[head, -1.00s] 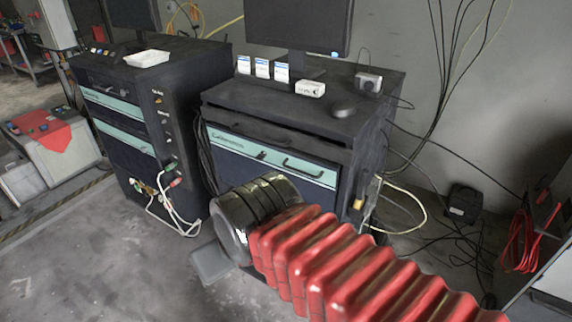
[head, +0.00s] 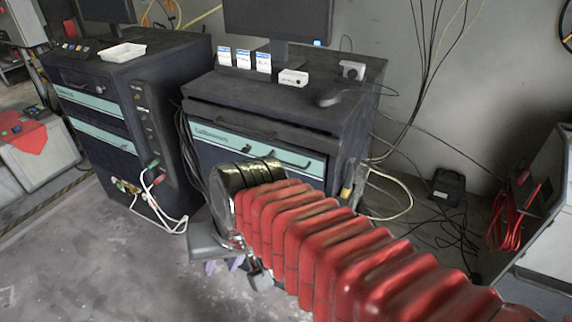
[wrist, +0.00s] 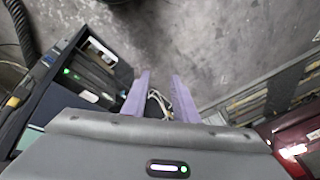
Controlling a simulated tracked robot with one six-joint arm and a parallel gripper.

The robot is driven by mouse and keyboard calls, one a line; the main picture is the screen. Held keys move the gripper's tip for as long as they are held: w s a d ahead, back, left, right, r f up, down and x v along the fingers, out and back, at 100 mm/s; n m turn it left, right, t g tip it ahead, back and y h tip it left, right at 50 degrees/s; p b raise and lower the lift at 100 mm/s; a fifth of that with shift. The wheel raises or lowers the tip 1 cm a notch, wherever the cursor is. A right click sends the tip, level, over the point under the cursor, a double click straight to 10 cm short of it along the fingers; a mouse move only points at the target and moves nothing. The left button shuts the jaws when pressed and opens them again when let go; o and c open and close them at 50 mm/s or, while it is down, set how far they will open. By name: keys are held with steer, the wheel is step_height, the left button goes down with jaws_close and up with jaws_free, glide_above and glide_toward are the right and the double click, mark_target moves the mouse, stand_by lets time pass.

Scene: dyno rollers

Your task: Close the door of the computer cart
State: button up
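The computer cart (head: 285,112) is a dark cabinet with a teal-striped front panel (head: 258,148) and a handle, standing in the middle of the head view. My red-sleeved arm hides its lower front, so I cannot tell there how far the door stands open. In the wrist view, a dark cabinet with an open-looking interior (wrist: 90,75) and green lights is at left. My gripper (wrist: 160,82) has two purple fingers apart with nothing held between them. In the head view its fingers (head: 222,266) are low in front of the cart, just above the floor.
A second dark cart (head: 90,120) with a white tray (head: 122,53) stands at left, white cables (head: 150,195) hanging from its side. Loose cables and a black box (head: 447,187) lie at right. Bare floor (head: 90,270) is free at front left.

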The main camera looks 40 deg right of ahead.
step_height(320, 180, down, 3)
steer(key=m+g+y, duration=0.1)
steer(key=m+y, duration=0.1)
steer(key=m, duration=0.5)
steer(key=n+t+h, duration=0.4)
steer(key=n+t, duration=1.1)
steer(key=n, duration=1.3)
glide_toward(287, 164)
steer(key=s, duration=0.3)
steer(key=shift+s+d+r, duration=0.1)
steer(key=shift+s, duration=0.1)
steer(key=shift+w+d+f, duration=0.1)
steer(key=shift+w+d, duration=0.05)
steer(key=shift+w, duration=3.3)
steer(key=shift+w+d+f, duration=0.1)
steer(key=shift+w+f, duration=0.05)
steer(key=shift+w, duration=3.3)
